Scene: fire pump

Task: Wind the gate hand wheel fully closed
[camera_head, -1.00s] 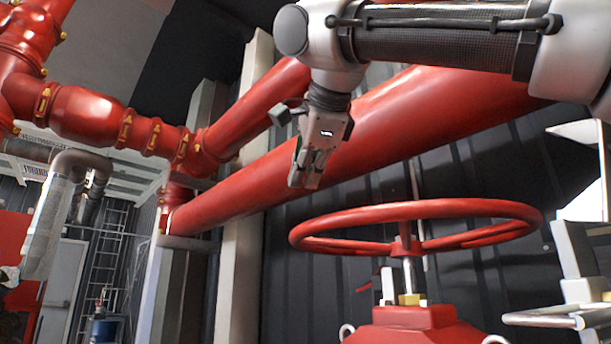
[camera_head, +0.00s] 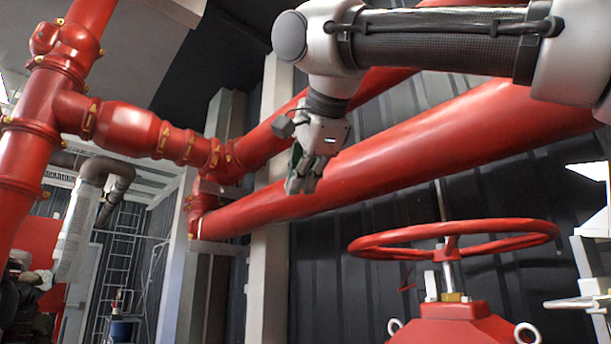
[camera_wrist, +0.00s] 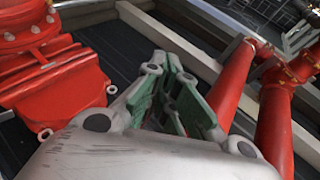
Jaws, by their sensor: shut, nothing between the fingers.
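The red gate hand wheel (camera_head: 378,245) is level on its steel stem (camera_head: 448,275) above the red valve body (camera_head: 455,325), at the lower right of the head view. My gripper (camera_head: 300,185) points down, up and to the left of the wheel, clear of its rim. Its fingers are together and hold nothing. In the wrist view my gripper (camera_wrist: 175,95) shows green pads close together. A red flanged body (camera_wrist: 55,85) fills the left of that view; the wheel's rim is not visible there.
Thick red pipes (camera_head: 430,150) run diagonally behind my gripper and above the wheel. A red pipe junction (camera_head: 125,130) stands at left. Pale posts (camera_head: 270,240) stand against the dark ribbed wall. White equipment (camera_head: 590,260) is close to the wheel's right.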

